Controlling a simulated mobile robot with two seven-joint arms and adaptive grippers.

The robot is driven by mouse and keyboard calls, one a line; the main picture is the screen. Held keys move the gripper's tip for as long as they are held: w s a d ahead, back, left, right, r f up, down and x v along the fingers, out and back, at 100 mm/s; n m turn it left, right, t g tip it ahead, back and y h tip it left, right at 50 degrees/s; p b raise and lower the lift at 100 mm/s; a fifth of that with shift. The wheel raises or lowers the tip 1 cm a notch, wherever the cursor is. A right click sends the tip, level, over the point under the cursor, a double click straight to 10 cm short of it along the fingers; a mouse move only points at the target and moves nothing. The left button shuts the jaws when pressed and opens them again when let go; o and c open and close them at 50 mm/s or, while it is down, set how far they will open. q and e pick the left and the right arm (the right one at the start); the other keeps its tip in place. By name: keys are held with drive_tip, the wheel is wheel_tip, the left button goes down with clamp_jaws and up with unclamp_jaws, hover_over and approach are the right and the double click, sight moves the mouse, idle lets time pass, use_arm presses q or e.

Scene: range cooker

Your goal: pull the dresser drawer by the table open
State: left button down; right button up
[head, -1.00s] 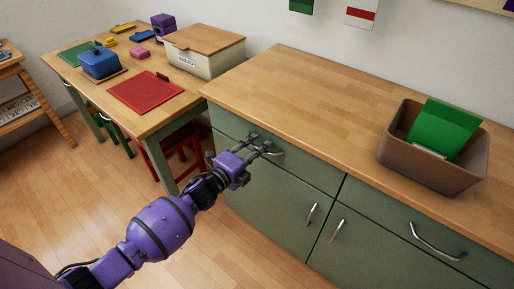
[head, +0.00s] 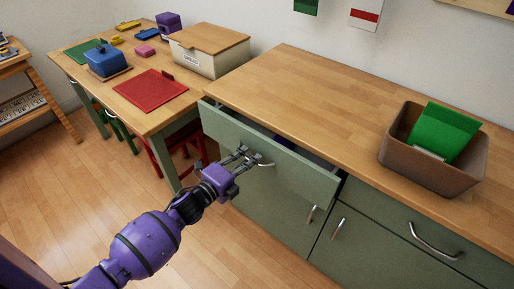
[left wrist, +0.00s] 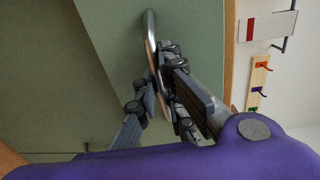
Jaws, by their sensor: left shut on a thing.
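The green dresser drawer (head: 222,129) is the upper left one, beside the table, and stands partly open, with a dark gap behind its front. Its metal handle (head: 267,164) also shows in the left wrist view (left wrist: 151,40). My left gripper (head: 252,157) is shut on this handle; in the left wrist view its fingers (left wrist: 165,92) are on both sides of the bar. The drawer's inside is mostly hidden by its front. My right gripper is not in view.
The dresser's wooden top (head: 320,105) bears a brown bin (head: 425,172) with a green thing in it. The table (head: 150,120) at the left holds a bread box (head: 205,60) and a red mat (head: 150,88). Floor in front is clear.

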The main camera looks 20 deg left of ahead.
use_arm(q)
drive_tip(key=f+p+v, duration=0.1)
drive_tip(key=p+v, duration=0.1)
drive_tip(key=v, duration=2.4)
drive_tip(key=shift+a+f, duration=0.2)
drive_tip(key=shift+f, duration=0.2)
drive_tip(key=shift+s, duration=0.15)
drive_tip(key=c, duration=1.8)
unclamp_jaws()
drive_tip(key=shift+c, duration=0.2)
drive_tip(key=v, duration=1.2)
